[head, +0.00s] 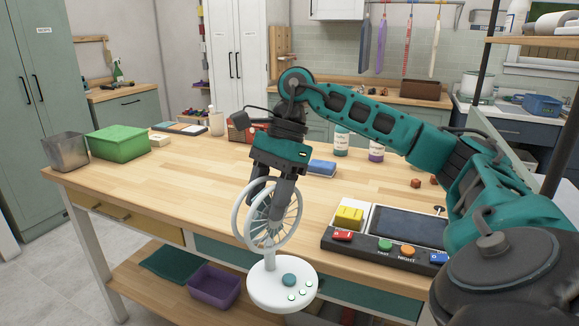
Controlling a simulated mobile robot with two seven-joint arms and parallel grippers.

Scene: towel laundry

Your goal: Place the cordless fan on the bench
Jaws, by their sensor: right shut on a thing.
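The cordless fan (283,286) is white, with a round cage, a short stem and a disc base with a teal knob and small lit buttons. My right gripper (268,208) points down and is shut on the fan's cage. The fan hangs roughly upright, its base showing against and below the front edge of the wooden bench (190,172). I cannot tell the exact gap between base and bench edge. The gripper's fingers partly cover the cage. My left gripper is not in view.
On the bench, a green box (119,143) and a grey bin (67,152) stand at the left. A control panel (385,252) with coloured buttons lies at the right front. Bottles (341,144) stand behind. The bench's left middle is clear. A purple bin (214,287) sits on the lower shelf.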

